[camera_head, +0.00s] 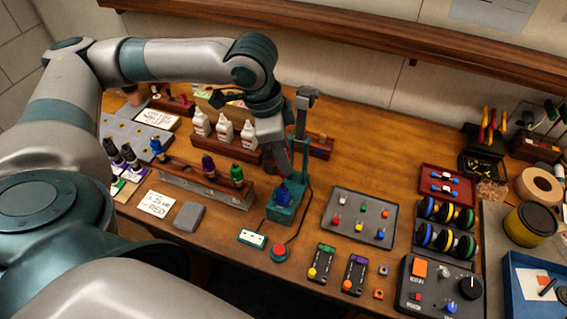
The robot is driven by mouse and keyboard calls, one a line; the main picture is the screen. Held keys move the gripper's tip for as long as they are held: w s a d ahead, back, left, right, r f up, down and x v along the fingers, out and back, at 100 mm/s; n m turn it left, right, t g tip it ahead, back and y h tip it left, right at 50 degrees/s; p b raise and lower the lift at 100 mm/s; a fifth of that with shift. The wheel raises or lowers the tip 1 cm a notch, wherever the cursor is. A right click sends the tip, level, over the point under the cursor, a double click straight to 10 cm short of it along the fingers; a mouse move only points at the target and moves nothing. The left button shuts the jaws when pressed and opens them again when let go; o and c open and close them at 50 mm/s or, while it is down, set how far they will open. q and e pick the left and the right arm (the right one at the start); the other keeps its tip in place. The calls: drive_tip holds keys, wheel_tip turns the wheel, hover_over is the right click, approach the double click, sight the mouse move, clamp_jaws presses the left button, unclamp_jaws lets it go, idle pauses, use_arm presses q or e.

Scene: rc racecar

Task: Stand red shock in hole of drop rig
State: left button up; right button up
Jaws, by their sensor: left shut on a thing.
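The green drop rig (300,148) stands mid-table, its upright post behind my gripper and its base (284,214) in front. A dark blue piece (283,195) sits on the base; its hole is not clearly visible. My left gripper (283,172) points down just above the blue piece, beside the post. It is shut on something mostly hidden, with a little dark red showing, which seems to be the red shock. Whether it touches the rig is unclear. The brown shock rack (205,186) to the left holds blue, purple and green shocks. My right gripper is out of view.
White bottles (224,133) stand in a wooden holder behind the rack. A grey block (189,216) and a red button (279,252) lie in front. A grey tray (340,199) of small coloured parts is right of the rig. Bare table lies behind that tray.

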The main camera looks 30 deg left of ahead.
use_arm(q)
drive_tip(key=shift+b+x, duration=0.5)
drive_tip(key=shift+x, duration=0.4)
drive_tip(key=shift+s+a, duration=0.15)
drive_tip(key=shift+r+p, duration=0.2)
drive_tip(key=shift+p, duration=0.6)
drive_tip(key=shift+f, duration=0.55)
drive_tip(key=shift+b+x, duration=0.3)
drive_tip(key=shift+x, duration=0.9)
drive_tip(key=shift+s+a, duration=0.2)
drive_tip(key=shift+p, duration=0.55)
drive_tip(key=shift+f, duration=0.4)
